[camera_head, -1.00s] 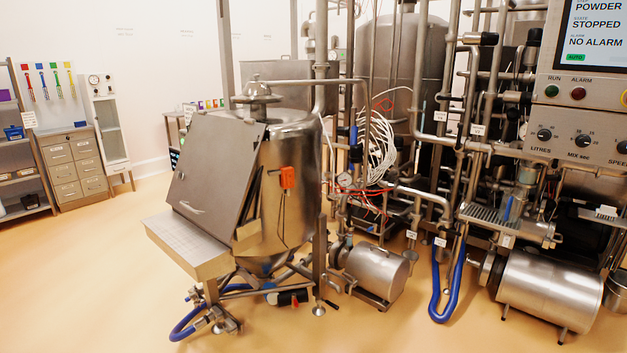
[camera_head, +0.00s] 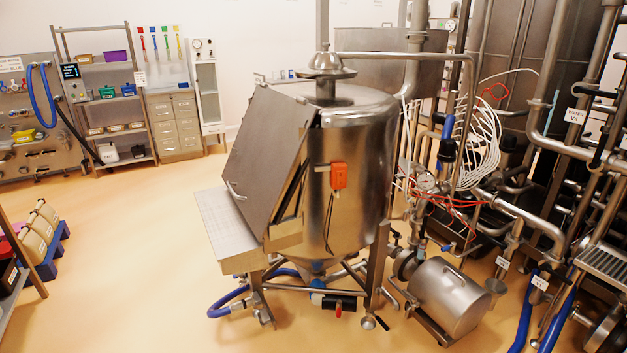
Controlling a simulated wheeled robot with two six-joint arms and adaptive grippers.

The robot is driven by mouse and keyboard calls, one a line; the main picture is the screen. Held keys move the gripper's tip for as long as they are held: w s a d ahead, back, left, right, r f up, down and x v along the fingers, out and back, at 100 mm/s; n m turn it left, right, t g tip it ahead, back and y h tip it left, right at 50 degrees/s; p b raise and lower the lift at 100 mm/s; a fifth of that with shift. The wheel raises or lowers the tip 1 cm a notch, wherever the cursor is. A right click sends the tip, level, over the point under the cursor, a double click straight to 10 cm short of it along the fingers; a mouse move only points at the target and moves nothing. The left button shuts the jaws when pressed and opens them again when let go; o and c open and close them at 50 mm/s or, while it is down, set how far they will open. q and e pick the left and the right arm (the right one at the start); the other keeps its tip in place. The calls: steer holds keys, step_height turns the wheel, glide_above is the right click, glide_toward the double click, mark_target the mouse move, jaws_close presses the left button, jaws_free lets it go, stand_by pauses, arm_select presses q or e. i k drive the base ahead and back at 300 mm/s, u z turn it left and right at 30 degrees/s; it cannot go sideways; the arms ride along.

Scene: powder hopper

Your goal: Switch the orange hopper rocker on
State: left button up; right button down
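The orange hopper rocker (camera_head: 339,175) is a small orange switch box on the right-hand side of the steel powder hopper (camera_head: 350,130). A thin cable hangs below it. It is too small to tell which way the rocker is set. The hopper's flat grey lid (camera_head: 268,155) slants down its left side to a steel shelf (camera_head: 222,225). Neither of my grippers shows in the head view, and nothing touches the rocker.
A steel motor or pump (camera_head: 448,298) stands on the floor right of the hopper, below dense pipework (camera_head: 520,215) and white cables. Blue hoses lie near the hopper's foot. Shelves (camera_head: 105,90) and drawers (camera_head: 175,125) line the back wall. Open floor (camera_head: 130,250) lies left of the hopper.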

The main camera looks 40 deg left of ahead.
mark_target(340, 175)
steer(key=u, duration=0.75)
steer(key=i, duration=0.75)
steer(key=u, duration=1.3)
steer(key=i, duration=0.3)
steer(key=u, duration=0.2)
